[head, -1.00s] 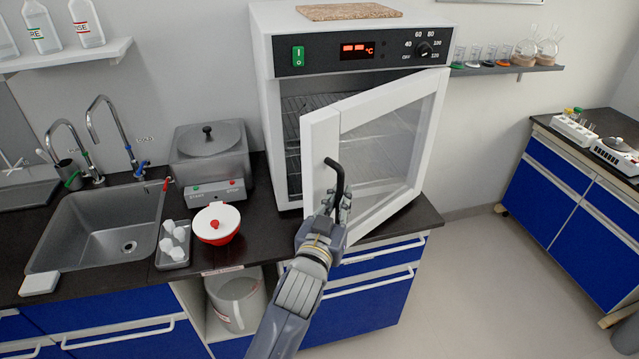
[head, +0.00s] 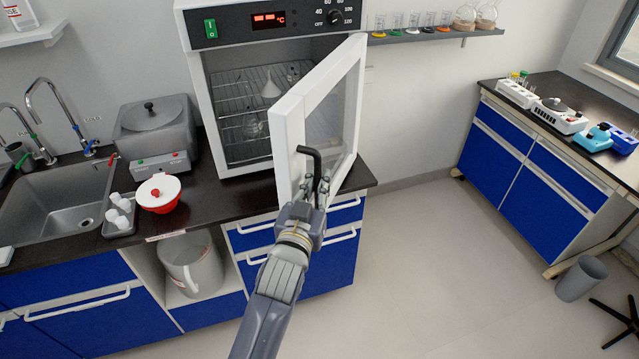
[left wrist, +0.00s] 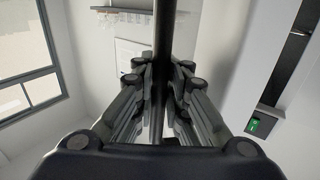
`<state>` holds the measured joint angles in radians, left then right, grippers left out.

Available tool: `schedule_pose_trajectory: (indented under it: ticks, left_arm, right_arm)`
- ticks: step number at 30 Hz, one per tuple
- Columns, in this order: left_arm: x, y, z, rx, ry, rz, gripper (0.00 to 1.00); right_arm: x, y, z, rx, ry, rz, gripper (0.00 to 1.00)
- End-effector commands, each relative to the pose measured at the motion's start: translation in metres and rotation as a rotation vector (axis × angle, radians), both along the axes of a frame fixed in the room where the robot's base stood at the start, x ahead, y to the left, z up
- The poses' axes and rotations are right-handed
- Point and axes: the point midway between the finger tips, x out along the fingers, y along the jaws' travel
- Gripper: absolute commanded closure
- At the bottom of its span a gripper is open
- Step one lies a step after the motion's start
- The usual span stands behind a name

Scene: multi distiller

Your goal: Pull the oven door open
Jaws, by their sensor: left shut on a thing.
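The oven (head: 200,75) stands on the dark counter with its white-framed glass door (head: 288,135) swung wide open to the right. Its wire shelves and some glassware show inside. The black door handle (head: 316,158) is on the door's free edge. My left gripper (head: 316,186) is shut on the handle. In the left wrist view the handle is a dark upright bar (left wrist: 164,35) between the fingers of the gripper (left wrist: 160,78). My right gripper is in neither view.
A red-and-white bowl (head: 158,193), a tray of white pieces (head: 119,226) and a grey lidded bath (head: 155,130) stand left of the oven. Blue cabinets (head: 335,265) lie below the door. The floor (head: 430,260) to the right is clear up to a grey bin (head: 582,278).

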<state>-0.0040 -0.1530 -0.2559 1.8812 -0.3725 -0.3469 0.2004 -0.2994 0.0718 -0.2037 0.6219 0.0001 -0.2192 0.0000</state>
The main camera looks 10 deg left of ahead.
Motion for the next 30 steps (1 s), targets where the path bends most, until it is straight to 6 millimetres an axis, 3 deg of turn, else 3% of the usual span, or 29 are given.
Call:
schedule_pose_trajectory:
  ticks: [4, 5, 6, 19, 23, 30]
  left_arm:
    - [-0.001, 0.0, -0.006, 0.002, 0.012, 0.0, 1.0]
    - [-0.001, 0.0, -0.006, 0.002, 0.012, 0.0, 0.84]
    - [-0.001, 0.0, -0.006, 0.001, 0.012, 0.0, 0.79]
    - [-0.007, 0.001, -0.003, 0.0, 0.005, 0.0, 0.79]
    - [-0.025, 0.003, -0.003, -0.001, 0.006, -0.001, 0.79]
    - [-0.073, 0.01, -0.003, -0.001, 0.007, 0.0, 0.79]
  right_arm:
    - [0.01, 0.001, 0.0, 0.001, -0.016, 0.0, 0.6]
    - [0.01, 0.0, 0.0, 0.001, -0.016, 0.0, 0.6]
    - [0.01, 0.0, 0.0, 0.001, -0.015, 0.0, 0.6]
    - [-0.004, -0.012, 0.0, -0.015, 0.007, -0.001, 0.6]
    - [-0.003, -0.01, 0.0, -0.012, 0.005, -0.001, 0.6]
    - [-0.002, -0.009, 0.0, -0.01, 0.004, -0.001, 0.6]
